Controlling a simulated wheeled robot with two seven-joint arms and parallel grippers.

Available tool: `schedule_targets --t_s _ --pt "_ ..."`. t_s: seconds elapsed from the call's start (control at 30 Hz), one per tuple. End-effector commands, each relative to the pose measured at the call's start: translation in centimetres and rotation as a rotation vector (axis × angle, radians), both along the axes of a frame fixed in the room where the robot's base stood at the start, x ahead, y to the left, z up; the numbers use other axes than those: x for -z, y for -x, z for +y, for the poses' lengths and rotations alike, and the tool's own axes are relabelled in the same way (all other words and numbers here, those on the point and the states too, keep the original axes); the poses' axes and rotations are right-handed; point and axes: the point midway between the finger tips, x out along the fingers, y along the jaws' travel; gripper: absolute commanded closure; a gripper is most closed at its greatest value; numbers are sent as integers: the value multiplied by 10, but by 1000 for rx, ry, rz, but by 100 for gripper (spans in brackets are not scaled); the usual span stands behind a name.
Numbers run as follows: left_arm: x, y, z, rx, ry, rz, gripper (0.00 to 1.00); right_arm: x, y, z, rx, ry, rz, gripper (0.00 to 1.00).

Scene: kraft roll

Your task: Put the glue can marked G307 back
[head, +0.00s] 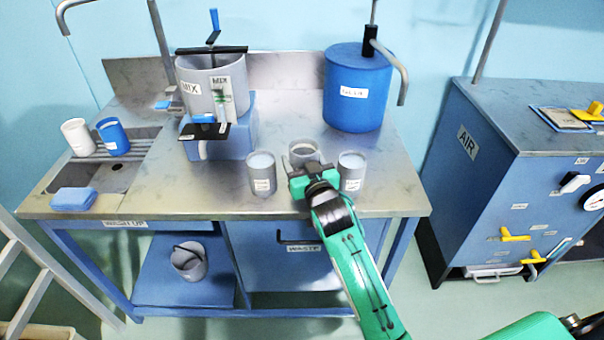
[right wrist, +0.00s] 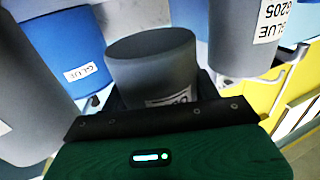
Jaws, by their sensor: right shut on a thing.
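Three grey cans stand close together near the front of the steel bench: a left can (head: 262,174), a middle can (head: 303,153) and a right can (head: 351,172). My right gripper (head: 308,180) is shut on the middle can, which also shows in the right wrist view (right wrist: 150,65). The held can's label is mostly hidden by the gripper, so I cannot read its number. In the right wrist view a neighbouring can (right wrist: 245,35) reads GLUE G205. I cannot tell whether the held can touches the bench. My left gripper is not in view.
A blue drum (head: 357,95) stands behind the cans. The MIX pot (head: 213,90) is on a blue stand to the left. A sink with cups (head: 114,137) and a blue sponge (head: 74,199) is at far left. Bare bench (head: 390,188) lies right of the cans.

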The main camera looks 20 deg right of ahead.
Motion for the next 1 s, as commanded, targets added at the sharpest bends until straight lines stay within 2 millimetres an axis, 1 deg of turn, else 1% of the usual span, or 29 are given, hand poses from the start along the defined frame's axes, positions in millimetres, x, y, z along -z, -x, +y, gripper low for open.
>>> schedule_targets --t_s 0.07,0.2,0.3,0.43,0.73,0.77,0.8,0.87,1.0 --pt "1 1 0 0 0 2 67 8 0 0 0 -1 1 74" --pt "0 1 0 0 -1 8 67 30 0 0 0 -1 2 74" --pt "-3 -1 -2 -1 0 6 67 40 0 0 0 0 1 74" --pt "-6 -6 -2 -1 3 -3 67 43 0 0 0 0 -1 74" --pt "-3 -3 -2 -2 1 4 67 46 0 0 0 -1 0 74" --pt "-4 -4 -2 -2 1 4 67 46 0 0 0 0 0 34" --pt "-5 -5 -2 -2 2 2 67 46 0 0 0 0 0 26" --pt "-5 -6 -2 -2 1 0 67 46 0 0 0 0 0 16" --pt "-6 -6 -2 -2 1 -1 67 46 0 0 0 0 0 16"
